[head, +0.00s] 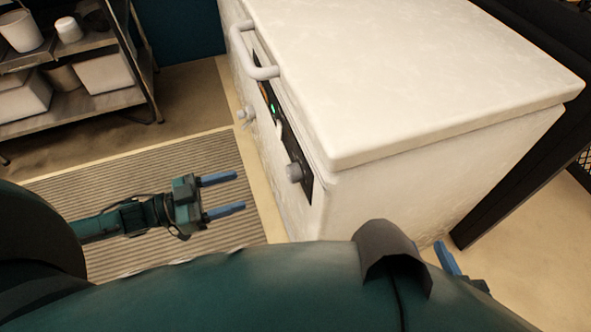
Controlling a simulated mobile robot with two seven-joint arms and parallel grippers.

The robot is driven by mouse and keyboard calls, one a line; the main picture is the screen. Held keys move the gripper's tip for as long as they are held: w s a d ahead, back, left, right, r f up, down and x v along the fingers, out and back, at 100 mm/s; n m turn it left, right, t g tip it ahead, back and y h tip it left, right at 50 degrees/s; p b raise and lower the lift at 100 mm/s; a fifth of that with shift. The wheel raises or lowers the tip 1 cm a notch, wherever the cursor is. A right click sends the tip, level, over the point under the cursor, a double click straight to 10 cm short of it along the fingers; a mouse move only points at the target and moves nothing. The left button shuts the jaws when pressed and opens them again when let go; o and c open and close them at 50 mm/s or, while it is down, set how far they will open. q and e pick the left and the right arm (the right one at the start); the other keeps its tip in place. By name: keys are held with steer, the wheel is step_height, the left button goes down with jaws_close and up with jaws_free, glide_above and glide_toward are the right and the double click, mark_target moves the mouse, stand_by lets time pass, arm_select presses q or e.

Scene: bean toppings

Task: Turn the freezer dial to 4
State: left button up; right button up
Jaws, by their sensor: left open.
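The white chest freezer (420,70) stands in the middle of the head view with its lid shut. Its round grey dial (294,172) sits on a dark panel (285,140) on the front face. The dial's numbers cannot be read from here. My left gripper (239,190) is open and empty, to the left of the dial and apart from it, with its blue fingers pointing right toward the freezer front. My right gripper (447,258) shows only as a bit of blue finger at the lower right; the rest is hidden behind my own arm.
A grey handle (255,55) sticks out from the lid's front edge. A small green light (272,107) glows on the panel. A grey knob (243,113) protrudes lower on the front. A metal shelf with tubs (70,60) stands at the upper left. A ribbed mat (150,170) covers the open floor.

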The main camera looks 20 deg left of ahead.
mark_target(288, 176)
arm_select(q)
steer(key=x, duration=1.2)
steer(key=shift+d+b, duration=0.2)
steer(key=shift+b, duration=0.2)
steer(key=c, duration=1)
